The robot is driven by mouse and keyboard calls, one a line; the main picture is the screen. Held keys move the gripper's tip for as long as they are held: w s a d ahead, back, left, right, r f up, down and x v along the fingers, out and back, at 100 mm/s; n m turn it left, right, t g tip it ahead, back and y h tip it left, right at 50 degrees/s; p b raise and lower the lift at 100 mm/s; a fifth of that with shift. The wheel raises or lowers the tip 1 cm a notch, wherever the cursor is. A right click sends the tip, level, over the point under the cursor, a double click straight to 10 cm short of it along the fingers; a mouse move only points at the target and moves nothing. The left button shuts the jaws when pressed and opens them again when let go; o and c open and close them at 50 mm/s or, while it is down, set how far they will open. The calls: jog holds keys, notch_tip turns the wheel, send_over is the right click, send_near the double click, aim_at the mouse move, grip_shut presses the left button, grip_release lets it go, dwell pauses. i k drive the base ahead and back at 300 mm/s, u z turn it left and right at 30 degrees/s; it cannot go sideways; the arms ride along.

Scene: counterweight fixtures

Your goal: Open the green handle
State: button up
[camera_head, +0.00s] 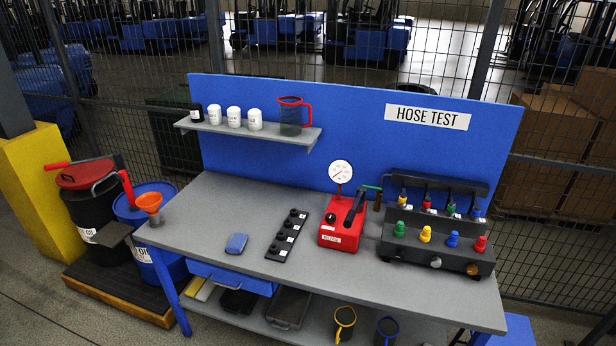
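A thin green handle (372,188) sticks out at the upper right of a red test unit (342,228) on the grey workbench. It lies roughly level, beside the unit's round white gauge (340,171). A black upright piece (377,200) stands under its right end. The handle is too small to tell how it is joined. A green knob (399,229) sits at the left of a row of coloured knobs on a black manifold (437,250). My gripper is not in view.
The grey workbench (215,205) is mostly clear at its left and front, with a blue cloth (236,243) and a black strip (288,237) on it. A shelf (250,130) juts from the blue back panel (340,100). Drums (95,215) stand at left.

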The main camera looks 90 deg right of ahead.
aim_at(370, 187)
jog(key=k, duration=1.85)
jog(key=z, duration=1.3)
jog(key=i, duration=1.05)
jog(key=u, duration=0.1)
